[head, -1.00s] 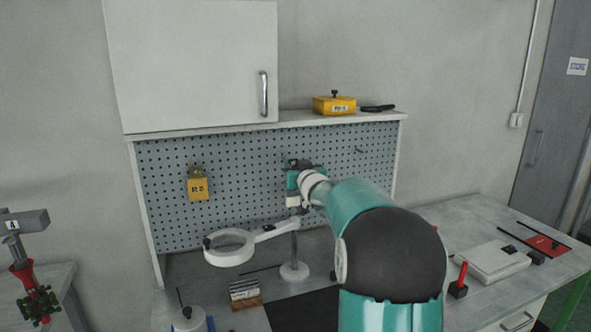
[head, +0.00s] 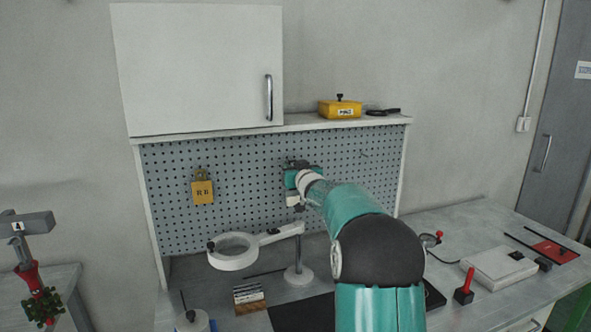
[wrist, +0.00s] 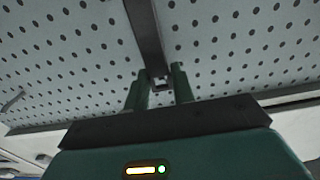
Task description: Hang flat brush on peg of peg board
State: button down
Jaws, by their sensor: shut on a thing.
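The peg board (head: 240,165) is a grey, perforated panel under the shelf; it also fills most of the wrist view (wrist: 235,50). A small peg (head: 363,153) sticks out of its upper right part. It shows at the left edge in the wrist view (wrist: 13,101). My gripper (wrist: 159,84) is close in front of the board, left of the peg in the head view. Its fingers are shut on a long dark bar, apparently the flat brush (wrist: 146,30), which runs to the top edge of the wrist view. The brush's far end is out of frame. My arm hides the brush in the head view.
A yellow block (head: 202,192) hangs on the board's left. The magnifier lamp (head: 233,251) stands below my gripper. The shelf (head: 300,123) carries a yellow box (head: 340,108) and a black object. A white cabinet (head: 200,68) is above. The board between gripper and peg looks clear.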

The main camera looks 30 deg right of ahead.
jog(key=shift+w+r, duration=0.15)
jog(key=shift+w, duration=0.15)
jog(key=shift+r, duration=0.15)
jog(key=shift+w+d+f, duration=0.1)
jog(key=shift+w+f, duration=0.15)
jog(key=shift+w, duration=0.3)
jog(key=shift+w+d+f, duration=0.1)
jog(key=shift+w+f, duration=0.1)
jog(key=shift+f, duration=0.1)
jog(key=c, duration=1.1)
grip_release()
jog(key=shift+s, duration=0.1)
